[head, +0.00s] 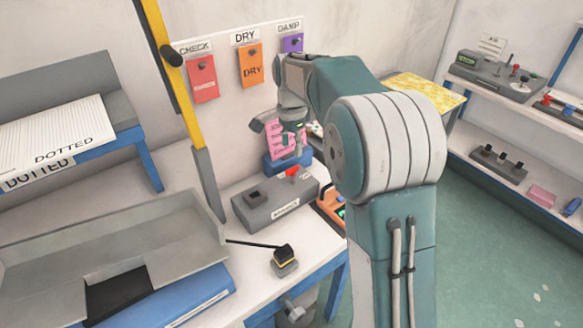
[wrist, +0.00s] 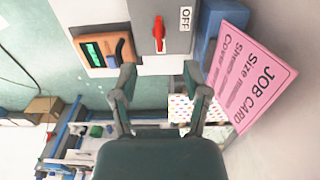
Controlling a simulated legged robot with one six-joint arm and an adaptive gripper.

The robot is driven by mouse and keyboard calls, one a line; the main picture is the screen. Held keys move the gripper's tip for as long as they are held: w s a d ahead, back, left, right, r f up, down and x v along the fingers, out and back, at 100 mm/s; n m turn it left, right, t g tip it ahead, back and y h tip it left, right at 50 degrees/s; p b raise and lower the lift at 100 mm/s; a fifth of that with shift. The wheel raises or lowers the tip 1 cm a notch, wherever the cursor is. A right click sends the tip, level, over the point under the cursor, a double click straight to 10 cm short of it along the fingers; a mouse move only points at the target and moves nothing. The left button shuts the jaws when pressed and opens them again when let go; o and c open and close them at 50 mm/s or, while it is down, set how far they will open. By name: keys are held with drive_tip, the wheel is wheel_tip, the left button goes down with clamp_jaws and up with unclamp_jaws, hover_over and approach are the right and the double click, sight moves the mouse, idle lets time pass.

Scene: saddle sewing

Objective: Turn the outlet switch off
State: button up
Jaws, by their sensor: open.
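The outlet switch is a red lever (head: 292,172) on the right end of a grey box (head: 262,214) on the white bench. In the wrist view the red lever (wrist: 158,36) shows at the top middle, on the grey box (wrist: 178,42), with an "OFF" label (wrist: 186,18) to its right. My gripper (wrist: 158,78) is open and empty, its two fingers spread below the lever and apart from it in that view. The lever's exact position is unclear.
An orange device (wrist: 118,46) with a green display sits beside the box. The pink job card (wrist: 258,82) stands in a blue holder (head: 285,165) close behind. A black-knobbed lever (head: 285,253) and grey tray (head: 120,235) are nearer. Coloured tags (head: 203,80) hang on the wall.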

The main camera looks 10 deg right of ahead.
sight(292, 168)
wheel_tip(292, 168, down, 8)
drive_tip(key=shift+r, duration=0.1)
clamp_jaws()
